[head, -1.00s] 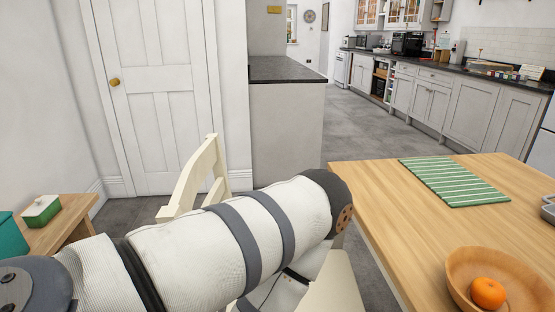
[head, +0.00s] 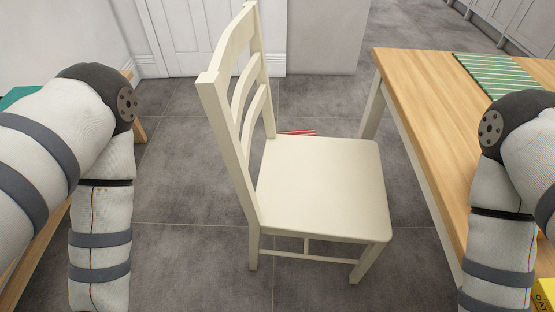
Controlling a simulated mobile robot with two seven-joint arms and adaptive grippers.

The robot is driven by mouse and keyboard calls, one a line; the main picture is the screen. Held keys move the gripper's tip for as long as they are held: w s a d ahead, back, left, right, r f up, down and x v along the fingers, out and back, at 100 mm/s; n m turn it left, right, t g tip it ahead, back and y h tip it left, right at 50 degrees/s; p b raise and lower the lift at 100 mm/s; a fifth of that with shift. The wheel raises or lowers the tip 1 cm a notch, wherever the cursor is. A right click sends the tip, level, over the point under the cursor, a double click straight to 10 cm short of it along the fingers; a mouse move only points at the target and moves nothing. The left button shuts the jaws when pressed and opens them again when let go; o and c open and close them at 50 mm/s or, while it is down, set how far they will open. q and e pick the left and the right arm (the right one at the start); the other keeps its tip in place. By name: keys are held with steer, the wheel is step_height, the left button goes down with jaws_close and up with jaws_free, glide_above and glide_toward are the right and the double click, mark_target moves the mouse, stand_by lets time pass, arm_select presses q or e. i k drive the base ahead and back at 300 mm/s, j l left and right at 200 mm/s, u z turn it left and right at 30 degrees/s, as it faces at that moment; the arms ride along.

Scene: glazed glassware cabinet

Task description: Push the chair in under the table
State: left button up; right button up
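A cream wooden chair (head: 320,187) stands upright on the grey floor in the middle of the head view. Its slatted back is on the left and its seat faces right, toward the table. The wooden table (head: 420,110) is at the right. The seat's right edge is beside the table's near side, with a strip of floor visible between them. My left arm comes in at the left of the chair and my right arm at the right, over the table's edge. Both arms bend downward, and both grippers are out of frame below.
A green striped mat (head: 498,75) lies on the table. A yellow box (head: 543,295) shows at the lower right corner. A red object (head: 297,133) lies on the floor behind the chair. A white door (head: 195,35) stands at the back. The floor left of the chair is clear.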

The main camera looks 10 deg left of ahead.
mark_target(317, 188)
steer(key=i+j+z, duration=0.1)
steer(key=j+z, duration=0.4)
steer(key=j, duration=0.3)
steer(key=j+z, duration=0.5)
steer(key=j, duration=0.3)
